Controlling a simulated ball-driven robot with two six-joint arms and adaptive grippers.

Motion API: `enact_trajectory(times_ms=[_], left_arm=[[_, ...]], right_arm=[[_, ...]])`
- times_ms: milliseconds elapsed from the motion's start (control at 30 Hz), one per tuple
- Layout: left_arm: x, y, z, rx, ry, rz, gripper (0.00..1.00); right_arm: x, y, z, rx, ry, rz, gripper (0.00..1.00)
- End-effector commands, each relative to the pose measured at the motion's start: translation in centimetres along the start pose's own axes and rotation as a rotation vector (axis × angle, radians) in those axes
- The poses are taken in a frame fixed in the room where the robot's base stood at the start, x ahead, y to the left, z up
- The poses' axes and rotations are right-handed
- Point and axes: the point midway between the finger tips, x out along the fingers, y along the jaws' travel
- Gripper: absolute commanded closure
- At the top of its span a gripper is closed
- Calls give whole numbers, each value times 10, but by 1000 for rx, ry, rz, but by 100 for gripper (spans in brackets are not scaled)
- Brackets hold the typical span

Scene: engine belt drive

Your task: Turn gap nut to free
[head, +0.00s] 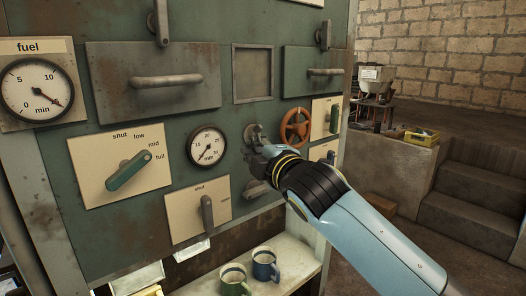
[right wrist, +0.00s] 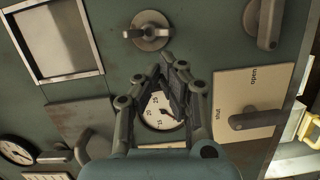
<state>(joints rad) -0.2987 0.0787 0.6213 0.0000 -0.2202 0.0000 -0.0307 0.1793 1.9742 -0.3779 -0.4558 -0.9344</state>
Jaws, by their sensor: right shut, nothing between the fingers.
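No part in view is labelled as the gap nut, and I cannot tell for sure which one it is. A grey round knob with a short grip (head: 252,131) sits on the green panel at my right gripper. A grey knob of this kind also shows at the top of the right wrist view (right wrist: 149,30). My right gripper (head: 258,152) is shut and empty, in front of the panel. In the right wrist view its fingertips (right wrist: 168,62) are together below the knob, apart from it in the picture, and partly cover a gauge (right wrist: 160,110). My left gripper is not in view.
A small gauge (head: 208,146) and a shut/open lever (head: 207,214) are left of my right gripper. A red-brown handwheel (head: 295,127) is right of it. Two mugs stand on the shelf (head: 207,284) below. A green selector lever (head: 129,171) is farther left.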

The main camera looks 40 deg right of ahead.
Motion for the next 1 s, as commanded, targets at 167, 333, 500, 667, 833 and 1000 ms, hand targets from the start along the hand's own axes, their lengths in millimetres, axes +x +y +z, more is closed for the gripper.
enact_trajectory(times_ms=[167, 333, 500, 667, 833, 1000], left_arm=[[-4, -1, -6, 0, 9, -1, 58], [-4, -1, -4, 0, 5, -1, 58], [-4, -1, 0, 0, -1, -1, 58], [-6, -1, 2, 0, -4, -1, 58], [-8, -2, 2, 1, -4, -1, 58], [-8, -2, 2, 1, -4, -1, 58]], right_arm=[[20, 1, 0, 1, 0, 0, 100], [26, 0, 0, 1, 0, 0, 100], [26, 0, 0, 0, 0, 0, 100], [28, -2, 6, -45, -2, 8, 100], [28, -4, 10, -139, -1, 33, 100], [29, -4, 10, -140, -2, 33, 100]])
